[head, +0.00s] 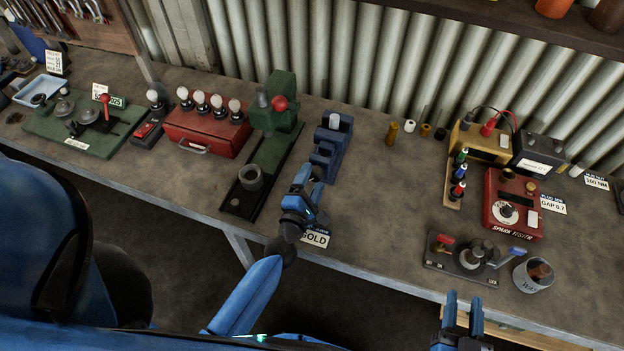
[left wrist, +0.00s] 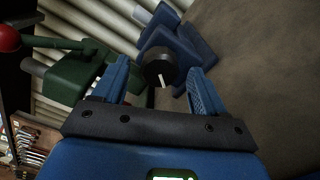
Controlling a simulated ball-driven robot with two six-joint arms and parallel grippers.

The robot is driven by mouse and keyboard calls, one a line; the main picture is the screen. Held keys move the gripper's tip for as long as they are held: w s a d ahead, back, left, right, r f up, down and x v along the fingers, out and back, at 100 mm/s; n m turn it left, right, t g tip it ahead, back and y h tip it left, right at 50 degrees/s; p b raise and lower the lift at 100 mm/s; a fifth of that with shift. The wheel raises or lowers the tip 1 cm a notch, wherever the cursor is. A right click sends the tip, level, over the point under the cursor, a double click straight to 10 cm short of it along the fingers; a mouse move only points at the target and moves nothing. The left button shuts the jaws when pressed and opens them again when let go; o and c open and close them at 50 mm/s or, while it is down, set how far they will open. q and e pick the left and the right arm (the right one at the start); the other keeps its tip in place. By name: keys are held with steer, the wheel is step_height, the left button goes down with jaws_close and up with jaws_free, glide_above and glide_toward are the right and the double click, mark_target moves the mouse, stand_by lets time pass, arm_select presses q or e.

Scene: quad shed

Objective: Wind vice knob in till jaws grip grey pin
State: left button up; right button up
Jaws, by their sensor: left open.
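The blue vice (head: 325,160) stands on the bench in the middle of the head view. The pale grey pin (head: 334,121) stands upright at its far end; whether the jaws touch it is too small to tell. In the left wrist view the vice's round black knob (left wrist: 158,70) with a white mark faces me, with the blue vice body (left wrist: 192,45) behind it. My left gripper (head: 310,178) is open at the near end of the vice, its fingers (left wrist: 160,78) on either side of the knob with gaps. My right gripper (head: 463,298) is open and empty at the bench's front edge.
A green press (head: 278,125) with a red ball handle stands close left of the vice. A "SOLD" card (head: 315,238) lies near the front edge. A lever fixture (head: 462,262) and a grey cup (head: 533,276) stand at the right.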

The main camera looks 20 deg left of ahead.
arm_select(q)
steer(key=s+b, duration=0.1)
steer(key=s, duration=0.9)
steer(key=shift+s+a+b, duration=0.1)
steer(key=shift+a+b, duration=0.1)
steer(key=shift+b, duration=0.15)
